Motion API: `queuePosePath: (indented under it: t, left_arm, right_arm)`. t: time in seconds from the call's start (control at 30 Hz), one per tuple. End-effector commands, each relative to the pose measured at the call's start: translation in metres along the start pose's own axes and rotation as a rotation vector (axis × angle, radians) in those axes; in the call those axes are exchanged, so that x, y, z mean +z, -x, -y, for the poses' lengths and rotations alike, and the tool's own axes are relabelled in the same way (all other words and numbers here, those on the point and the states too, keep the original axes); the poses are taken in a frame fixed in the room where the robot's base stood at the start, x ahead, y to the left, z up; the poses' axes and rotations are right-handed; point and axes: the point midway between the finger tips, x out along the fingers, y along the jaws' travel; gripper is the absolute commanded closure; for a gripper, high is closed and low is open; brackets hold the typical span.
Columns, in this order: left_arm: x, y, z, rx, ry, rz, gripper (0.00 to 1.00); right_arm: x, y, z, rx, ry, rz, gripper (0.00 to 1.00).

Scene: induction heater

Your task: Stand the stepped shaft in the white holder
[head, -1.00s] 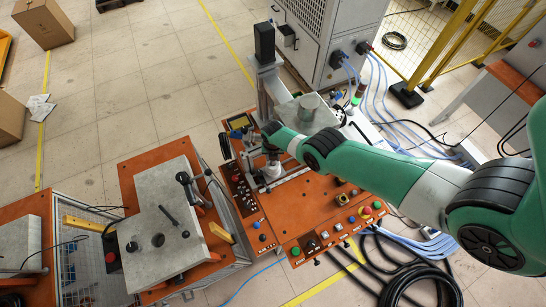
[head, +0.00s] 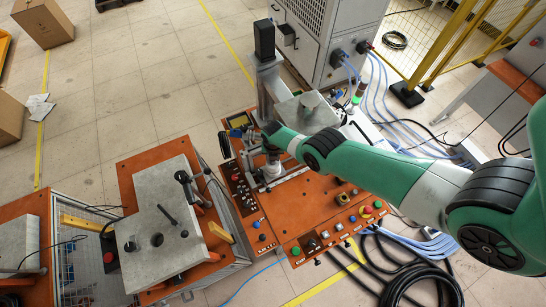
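My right arm comes in from the right, and its dark gripper (head: 272,158) points down over the orange bench. A small white piece (head: 272,171), which looks like the white holder, is right below the gripper and partly hidden by it. I cannot tell whether the fingers are open or shut, or whether they hold anything. I cannot clearly make out the stepped shaft. A thin dark rod (head: 168,215) shows on the grey block at the left, but I cannot tell whether it is the shaft. My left gripper is out of view.
The orange bench (head: 315,205) carries buttons and a red emergency stop (head: 367,209) along its front. A grey post (head: 268,85) stands behind the gripper. The grey slab (head: 160,180) on the left cart has a dark hole. Black cables (head: 405,285) lie on the floor at the front right.

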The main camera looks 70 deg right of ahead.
Motion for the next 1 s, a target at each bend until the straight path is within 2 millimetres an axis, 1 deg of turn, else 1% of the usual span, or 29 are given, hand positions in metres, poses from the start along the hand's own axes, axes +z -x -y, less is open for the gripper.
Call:
queuePosePath:
  t: [0.43, 0.47, 0.5, 0.63, 0.9, 1.0]
  left_arm:
    - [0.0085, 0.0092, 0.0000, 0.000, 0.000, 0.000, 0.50]
    - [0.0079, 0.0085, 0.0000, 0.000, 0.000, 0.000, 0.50]
    - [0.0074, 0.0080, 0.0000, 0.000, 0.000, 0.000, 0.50]
    - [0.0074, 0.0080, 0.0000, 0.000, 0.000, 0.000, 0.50]
    - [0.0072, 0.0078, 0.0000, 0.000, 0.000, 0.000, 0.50]
    - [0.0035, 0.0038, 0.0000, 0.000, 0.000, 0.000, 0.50]
  right_arm:
    - [-0.0011, -0.0122, -0.0003, 0.001, 0.000, 0.001, 1.00]
    - [-0.0009, -0.0111, -0.0004, 0.001, 0.000, 0.001, 0.60]
    - [-0.0009, -0.0105, -0.0003, 0.001, 0.000, 0.001, 0.53]
    - [-0.0011, -0.0107, -0.0001, 0.000, 0.000, 0.000, 0.29]
    - [-0.0017, -0.0108, 0.0002, -0.001, 0.000, -0.001, 0.29]
    - [-0.0011, -0.0053, -0.0002, 0.000, 0.001, 0.000, 0.29]
